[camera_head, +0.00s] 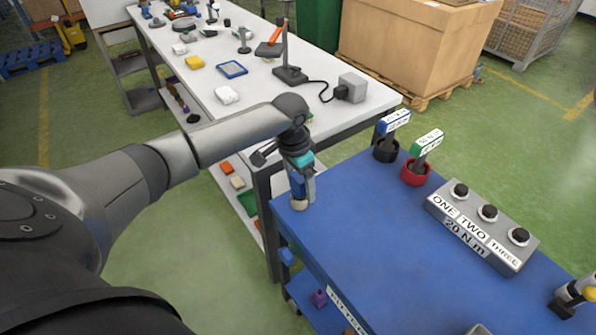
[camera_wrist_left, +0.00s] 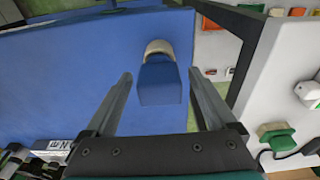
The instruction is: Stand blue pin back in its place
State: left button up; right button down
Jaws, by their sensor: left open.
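A blue block with a rounded beige end, which I take to be the blue pin (camera_head: 298,187), is at the near left corner of the blue table. In the left wrist view the blue pin (camera_wrist_left: 160,84) shows its blue part towards me and its beige end beyond. My left gripper (camera_head: 297,168) is above it, pointing down. In the left wrist view the fingers of my left gripper (camera_wrist_left: 160,76) are open, one on each side of the pin, with gaps visible. The head view does not clearly show the pin's tilt. My right gripper is not in view.
On the blue table (camera_head: 350,225) stand a black cup (camera_head: 385,152) with a blue-white label, a red cup (camera_head: 415,175) with a green-white label, and a grey button box (camera_head: 480,232). A white bench (camera_head: 200,85) with small items stands behind. The blue table's middle is clear.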

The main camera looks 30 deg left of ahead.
pick_arm(q)
jog(key=shift+f, duration=0.65)
jog(key=shift+w+r, duration=0.1)
grip_shut()
dwell(0.9)
